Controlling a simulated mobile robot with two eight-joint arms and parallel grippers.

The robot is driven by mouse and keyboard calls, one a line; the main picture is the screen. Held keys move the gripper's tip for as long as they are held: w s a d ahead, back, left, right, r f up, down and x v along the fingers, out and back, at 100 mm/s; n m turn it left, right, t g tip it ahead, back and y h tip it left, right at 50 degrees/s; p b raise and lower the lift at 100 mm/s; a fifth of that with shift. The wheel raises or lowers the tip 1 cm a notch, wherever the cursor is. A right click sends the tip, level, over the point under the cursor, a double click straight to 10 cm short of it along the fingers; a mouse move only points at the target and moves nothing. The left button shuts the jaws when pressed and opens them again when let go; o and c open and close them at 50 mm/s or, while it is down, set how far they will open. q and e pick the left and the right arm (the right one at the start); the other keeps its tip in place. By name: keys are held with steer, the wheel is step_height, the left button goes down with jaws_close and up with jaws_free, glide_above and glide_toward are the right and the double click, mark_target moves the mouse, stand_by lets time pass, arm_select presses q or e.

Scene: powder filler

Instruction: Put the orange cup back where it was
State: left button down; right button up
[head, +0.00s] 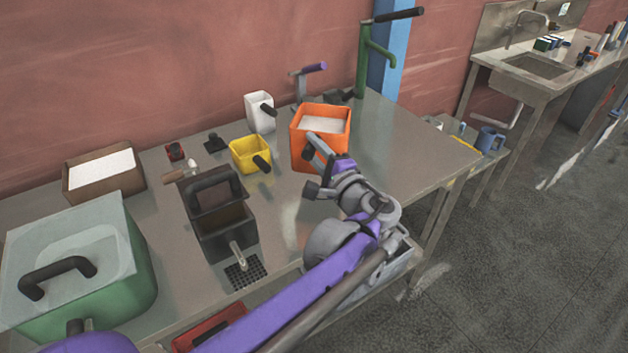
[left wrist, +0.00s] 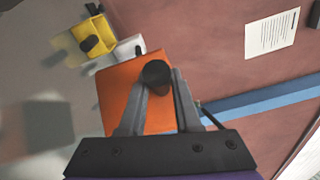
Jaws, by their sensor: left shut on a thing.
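The orange cup (head: 338,157) is a square orange container with white contents showing in its open top. It is upright at the right part of the metal table; I cannot tell whether its base touches the tabletop. My left gripper (head: 314,168) is at the cup's near side, shut on its dark handle. In the left wrist view the fingers (left wrist: 160,90) close around the round dark handle end (left wrist: 157,73), with the orange wall (left wrist: 118,95) behind. My right gripper is not in view.
A yellow cup (head: 243,154) and a white cup (head: 258,112) stand left of the orange cup. A green press (head: 363,65) stands behind it. A dark filler box (head: 222,228) and a green lidded container (head: 130,250) are further left. The table's right end (head: 430,150) is clear.

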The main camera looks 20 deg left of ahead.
arm_select(q)
step_height(320, 180, down, 10)
steer(key=b, duration=0.1)
stand_by(0.4)
steer(key=shift+s+r, duration=0.1)
steer(key=c, duration=0.6)
jaws_free()
steer(key=shift+d, duration=0.1)
steer(key=v, duration=1.2)
steer(key=shift+b, duration=0.3)
